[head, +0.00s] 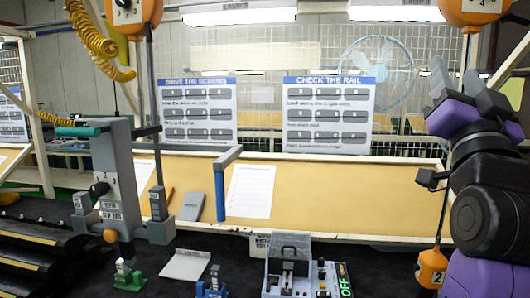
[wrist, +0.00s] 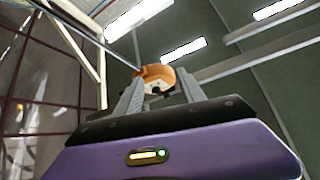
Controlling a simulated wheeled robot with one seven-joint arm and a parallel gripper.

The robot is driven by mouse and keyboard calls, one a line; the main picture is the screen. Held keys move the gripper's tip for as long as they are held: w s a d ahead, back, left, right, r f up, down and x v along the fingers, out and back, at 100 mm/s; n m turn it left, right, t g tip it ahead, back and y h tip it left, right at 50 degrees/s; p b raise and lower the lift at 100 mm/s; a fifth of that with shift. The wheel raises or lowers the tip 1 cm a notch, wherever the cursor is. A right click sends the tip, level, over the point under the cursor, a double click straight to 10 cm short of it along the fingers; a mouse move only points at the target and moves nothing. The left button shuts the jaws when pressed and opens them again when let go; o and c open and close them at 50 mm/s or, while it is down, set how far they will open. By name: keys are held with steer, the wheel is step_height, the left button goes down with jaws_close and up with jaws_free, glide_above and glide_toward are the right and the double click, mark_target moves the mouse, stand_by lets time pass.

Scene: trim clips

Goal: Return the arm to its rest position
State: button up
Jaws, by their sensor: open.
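My arm is folded up at the right of the head view, with purple and black links. My gripper (head: 458,82) is raised high there, its grey fingers pointing up, well above the bench. In the wrist view the two grey fingers of the gripper (wrist: 160,88) stand apart with nothing held between them. An orange hanging tool balancer (wrist: 160,75) shows behind the fingers, apart from them as far as I can tell.
A dark bench (head: 240,245) carries a green-based fixture (head: 128,276), a blue one (head: 213,284) and a grey switch box (head: 287,268). A grey press-like stand (head: 118,180) is at left. Orange balancers hang overhead; an orange tagged unit (head: 431,268) hangs by my arm.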

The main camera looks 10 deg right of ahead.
steer(key=s+a+f+n+y, duration=0.3)
steer(key=a+f, duration=0.1)
steer(key=f, duration=0.7)
steer(key=s+a+f+n+y, duration=0.3)
steer(key=f+y, duration=0.1)
steer(key=f, duration=0.7)
steer(key=s+a+f+n+y, duration=0.3)
steer(key=s+a+f+n, duration=0.1)
steer(key=f, duration=0.7)
steer(key=s+a+f+g+y, duration=0.1)
steer(key=s+f+g, duration=0.3)
steer(key=s+f, duration=0.7)
steer(key=s+a+f+g+b, duration=0.1)
steer(key=s+a+f+g, duration=0.3)
steer(key=s+f, duration=0.8)
steer(key=s, duration=0.5)
steer(key=shift+y, duration=0.4)
